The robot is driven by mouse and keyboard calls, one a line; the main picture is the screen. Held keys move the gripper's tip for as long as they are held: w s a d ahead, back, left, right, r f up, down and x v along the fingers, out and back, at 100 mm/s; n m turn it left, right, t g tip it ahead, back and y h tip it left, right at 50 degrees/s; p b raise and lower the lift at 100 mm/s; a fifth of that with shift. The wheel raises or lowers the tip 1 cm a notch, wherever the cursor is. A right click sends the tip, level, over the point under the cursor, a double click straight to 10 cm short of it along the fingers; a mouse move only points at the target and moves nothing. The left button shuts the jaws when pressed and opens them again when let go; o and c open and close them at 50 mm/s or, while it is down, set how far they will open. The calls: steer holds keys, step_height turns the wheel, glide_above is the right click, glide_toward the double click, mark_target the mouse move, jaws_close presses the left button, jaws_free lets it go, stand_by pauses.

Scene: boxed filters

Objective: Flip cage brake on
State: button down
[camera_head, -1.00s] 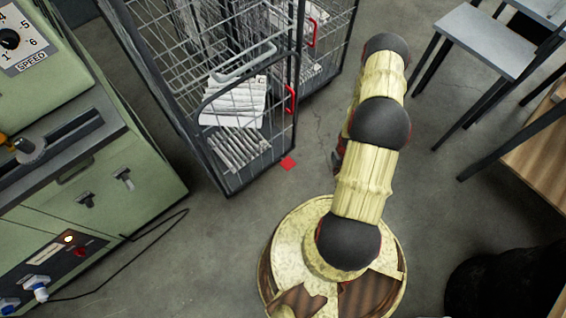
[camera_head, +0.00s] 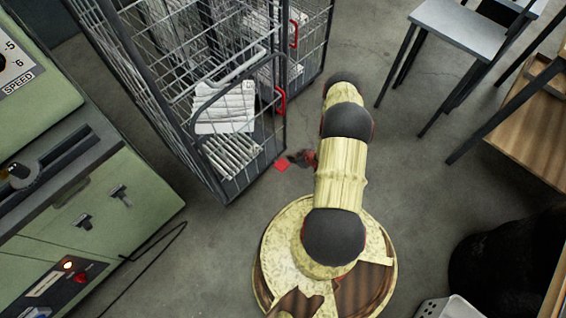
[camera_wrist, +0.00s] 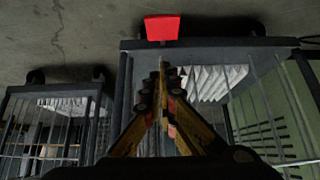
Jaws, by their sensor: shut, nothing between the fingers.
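The tab also shows in the wrist view (camera_wrist: 161,27), sticking out past the cage's bottom edge. My gripper (camera_wrist: 161,68) is shut and empty, its fingertips pointing at the cage's bottom frame just below the tab in that picture. In the head view my gripper (camera_head: 304,158) is partly hidden by my arm, close to the right of the tab. I cannot tell whether they touch.
A second cage (camera_head: 312,50) stands behind the first. A red latch (camera_head: 280,99) is on the first cage's side. A green machine (camera_head: 110,200) with a trailing cable is at left. A metal stool (camera_head: 470,45) and a wooden table (camera_head: 530,125) are at right.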

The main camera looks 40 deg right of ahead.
steer(key=b, duration=0.4)
glide_above(284, 165)
step_height(284, 165, down, 8)
steer(key=shift+r, duration=0.15)
step_height(284, 165, down, 3)
steer(key=shift+w+f+b, duration=0.1)
steer(key=shift+f+b, duration=0.05)
steer(key=shift+b, duration=0.75)
steer(key=shift+f, duration=0.45)
